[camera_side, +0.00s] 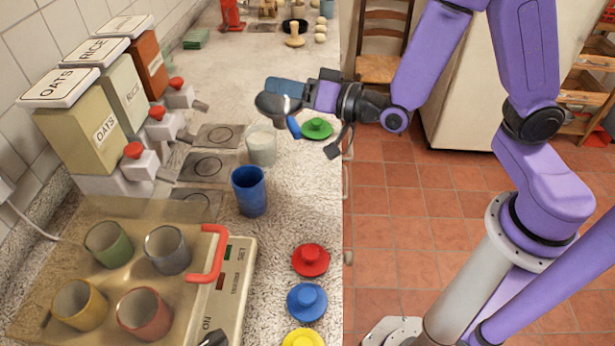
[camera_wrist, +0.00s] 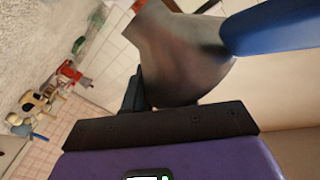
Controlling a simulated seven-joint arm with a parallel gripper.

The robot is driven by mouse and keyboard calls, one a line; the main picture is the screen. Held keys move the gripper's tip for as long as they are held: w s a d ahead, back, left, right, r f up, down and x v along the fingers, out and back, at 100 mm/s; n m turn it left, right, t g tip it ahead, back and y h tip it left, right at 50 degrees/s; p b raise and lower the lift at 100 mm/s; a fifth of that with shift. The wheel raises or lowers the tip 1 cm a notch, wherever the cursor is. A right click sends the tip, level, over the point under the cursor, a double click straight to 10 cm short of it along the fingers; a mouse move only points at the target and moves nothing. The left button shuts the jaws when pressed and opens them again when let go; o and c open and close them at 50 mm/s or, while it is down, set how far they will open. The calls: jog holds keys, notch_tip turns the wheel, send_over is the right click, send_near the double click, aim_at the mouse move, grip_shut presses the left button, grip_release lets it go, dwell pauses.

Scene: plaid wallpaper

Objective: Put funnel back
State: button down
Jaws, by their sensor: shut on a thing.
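The funnel (camera_side: 272,104) is dark grey and shows at the tip of my gripper (camera_side: 288,106), tilted, in the side view. My gripper is shut on it and holds it in the air, above and behind the pale cup (camera_side: 262,149) as seen from the side. In the wrist view the funnel's flared grey body (camera_wrist: 182,55) fills the upper middle, with a blue finger (camera_wrist: 275,28) on its right. The narrow end of the funnel is hard to make out.
Dispensers labelled oats (camera_side: 95,130) and rice stand along the left wall above dark round pads. A blue cup (camera_side: 249,191) stands on the counter. Green, red (camera_side: 311,260), blue and yellow lids lie along the right edge. A clear cover with a red handle (camera_side: 214,253) encloses several cups.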

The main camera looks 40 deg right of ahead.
jog(key=f+n+g+y, duration=0.1)
jog(key=w+n+g+y, duration=0.1)
jog(key=y, duration=0.1)
jog(key=shift+w+a+f, duration=0.1)
jog(key=shift+a+f, duration=0.25)
jog(key=shift+a, duration=0.05)
jog(key=shift+s+d+f+n+g+y, duration=0.4)
jog(key=shift+f+n+g+y, duration=0.8)
jog(key=shift+f, duration=1.1)
jog(key=shift+s+d+f+n+g+y, duration=0.45)
jog(key=shift+f+n+g+y, duration=0.7)
jog(key=shift+f, duration=1.2)
jog(key=shift+s+d+f+n+g+y, duration=0.25)
jog(key=shift+d+f+n+g+y, duration=0.35)
jog(key=shift+f+g, duration=1.35)
jog(key=shift+a+f+t, duration=0.1)
jog(key=shift+f+t, duration=0.3)
jog(key=c, duration=0.9)
grip_release()
jog(key=shift+c, duration=0.2)
jog(key=shift+s+d, duration=0.1)
jog(key=shift+d, duration=0.1)
jog(key=v, duration=1.1)
jog(key=shift+s+d, duration=0.15)
jog(key=shift+d, duration=0.15)
